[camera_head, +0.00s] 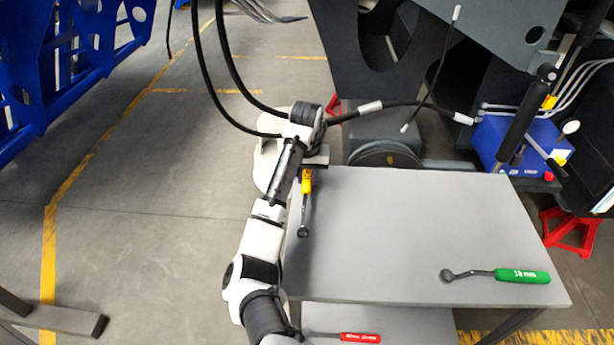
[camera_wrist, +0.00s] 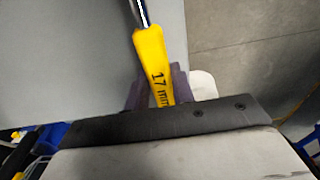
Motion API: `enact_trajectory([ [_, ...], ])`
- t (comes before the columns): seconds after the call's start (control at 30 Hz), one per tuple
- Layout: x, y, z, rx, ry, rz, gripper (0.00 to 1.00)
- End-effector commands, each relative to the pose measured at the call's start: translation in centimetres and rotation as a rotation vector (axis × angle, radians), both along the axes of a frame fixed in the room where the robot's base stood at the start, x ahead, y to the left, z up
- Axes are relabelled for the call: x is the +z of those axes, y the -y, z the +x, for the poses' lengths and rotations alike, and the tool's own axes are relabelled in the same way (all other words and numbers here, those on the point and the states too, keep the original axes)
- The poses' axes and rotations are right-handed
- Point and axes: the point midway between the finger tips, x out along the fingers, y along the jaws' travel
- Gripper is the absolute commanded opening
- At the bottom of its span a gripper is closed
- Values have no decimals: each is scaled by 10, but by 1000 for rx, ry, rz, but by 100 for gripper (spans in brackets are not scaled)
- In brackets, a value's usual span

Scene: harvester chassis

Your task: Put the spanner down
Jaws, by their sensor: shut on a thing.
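A spanner with a yellow handle (camera_head: 307,181) and a dark ring end is at the far left edge of the grey table (camera_head: 420,220). My gripper (camera_head: 309,168) is shut on its yellow handle. In the wrist view the yellow handle (camera_wrist: 153,65), marked 17 mm, sits between the fingers, and its metal shank runs out of the top of the picture. The ring end appears over the tabletop's left edge; I cannot tell whether it touches the surface.
A green-handled spanner (camera_head: 522,276) lies at the table's front right. A red-handled tool (camera_head: 360,337) lies on the lower shelf. A blue box (camera_head: 530,145) with levers stands behind the table. The middle of the tabletop is clear.

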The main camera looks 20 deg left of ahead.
Motion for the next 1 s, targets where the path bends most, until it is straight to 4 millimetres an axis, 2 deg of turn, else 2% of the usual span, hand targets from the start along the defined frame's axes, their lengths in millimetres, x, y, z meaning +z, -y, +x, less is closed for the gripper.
enact_trajectory([
  [0.2, -1, 0, 0, 0, 1, 0, 0],
  [0.23, -2, 0, 0, 0, 0, 0, 25],
  [0.4, -2, 0, 0, 0, 0, 0, 46],
  [0.77, 5, 0, 0, -1, 1, 1, 46],
  [0.87, 19, 0, -1, -1, 3, 3, 46],
  [1.0, 54, -1, -5, 1, 2, 7, 46],
])
